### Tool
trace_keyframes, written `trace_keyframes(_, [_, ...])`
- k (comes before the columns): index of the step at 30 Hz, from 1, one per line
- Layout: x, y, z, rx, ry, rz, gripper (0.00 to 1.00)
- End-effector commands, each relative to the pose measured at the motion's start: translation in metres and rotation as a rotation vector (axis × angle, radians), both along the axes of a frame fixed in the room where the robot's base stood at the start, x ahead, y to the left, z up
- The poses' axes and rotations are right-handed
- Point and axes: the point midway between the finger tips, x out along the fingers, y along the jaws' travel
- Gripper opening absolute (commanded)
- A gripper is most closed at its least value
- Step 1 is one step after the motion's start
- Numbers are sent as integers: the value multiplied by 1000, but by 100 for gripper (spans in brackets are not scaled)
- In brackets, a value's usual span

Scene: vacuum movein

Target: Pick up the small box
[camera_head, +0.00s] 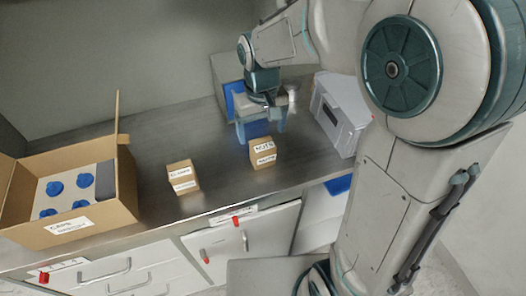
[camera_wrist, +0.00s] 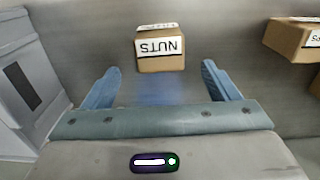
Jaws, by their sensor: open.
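A small brown cardboard box labelled NUTS (camera_head: 263,153) stands on the metal counter, right of the middle. It also shows in the wrist view (camera_wrist: 161,50), at the top, just beyond the fingertips and between their lines. A second small box with a white label (camera_head: 183,177) stands on the counter to its left; it shows at the right edge of the wrist view (camera_wrist: 292,40). My gripper (camera_head: 261,130) is open, with two blue fingers, and is empty. In the head view it is behind and above the NUTS box. In the wrist view its fingertips (camera_wrist: 158,70) are apart from the box.
A large open carton (camera_head: 85,222) with blue-capped items stands at the left. A grey case (camera_head: 340,115) stands right of my gripper, and a grey bin with blue inside (camera_head: 228,78) is behind it. Drawers with handles (camera_head: 245,240) are below the counter edge.

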Motion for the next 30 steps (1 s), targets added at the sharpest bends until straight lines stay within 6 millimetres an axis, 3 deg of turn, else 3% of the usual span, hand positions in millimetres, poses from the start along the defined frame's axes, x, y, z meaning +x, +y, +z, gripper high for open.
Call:
trace_keyframes(4, [-1, -1, -28, -1, 4, -1, 82])
trace_keyframes(11, [-1, -1, -45, -1, 1, -1, 82])
trace_keyframes(21, [-6, -2, -90, -1, 3, 0, 82])
trace_keyframes(30, [-6, -1, -94, -1, -1, 0, 82])
